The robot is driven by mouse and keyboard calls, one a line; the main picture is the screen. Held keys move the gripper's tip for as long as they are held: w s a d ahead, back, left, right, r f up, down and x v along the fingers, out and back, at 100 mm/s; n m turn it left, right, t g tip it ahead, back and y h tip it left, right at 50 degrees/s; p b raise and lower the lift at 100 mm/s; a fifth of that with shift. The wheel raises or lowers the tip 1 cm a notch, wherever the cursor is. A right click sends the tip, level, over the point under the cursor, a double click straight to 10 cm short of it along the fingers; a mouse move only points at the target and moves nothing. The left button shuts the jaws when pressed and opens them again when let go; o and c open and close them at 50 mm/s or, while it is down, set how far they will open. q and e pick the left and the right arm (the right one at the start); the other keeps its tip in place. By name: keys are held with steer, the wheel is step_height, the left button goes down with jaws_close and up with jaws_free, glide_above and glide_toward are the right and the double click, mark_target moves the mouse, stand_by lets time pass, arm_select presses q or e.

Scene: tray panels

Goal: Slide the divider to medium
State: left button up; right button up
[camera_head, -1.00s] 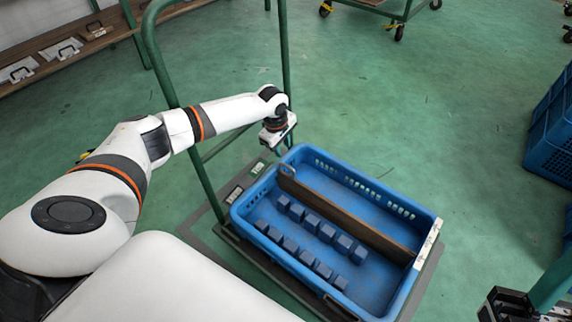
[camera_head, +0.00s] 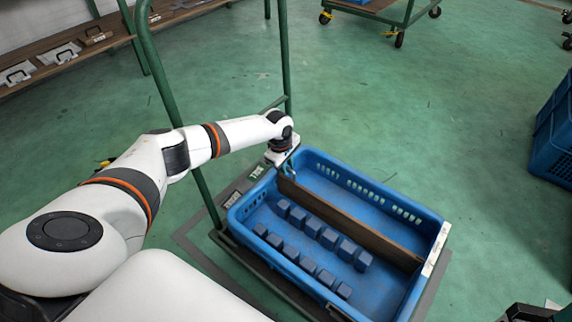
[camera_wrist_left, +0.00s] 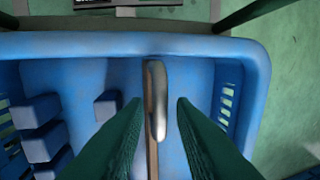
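The divider (camera_head: 350,228) is a brown upright panel standing lengthwise in the blue crate (camera_head: 300,281). My left gripper (camera_head: 288,170) is at the crate's far left end, over that tab. In the left wrist view its two dark green fingers (camera_wrist_left: 158,108) are apart, one on each side of the tab, with visible gaps. The gripper is not closed on the divider.
Dark blue blocks (camera_head: 328,238) stand in two rows on the divider's near side; the far side is empty. A white marked strip (camera_head: 436,249) is on the crate's right rim. Green cart posts (camera_head: 170,90) rise by my left arm. A dark part at the bottom right edge is unclear.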

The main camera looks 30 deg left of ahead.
arm_select(q)
jaws_close()
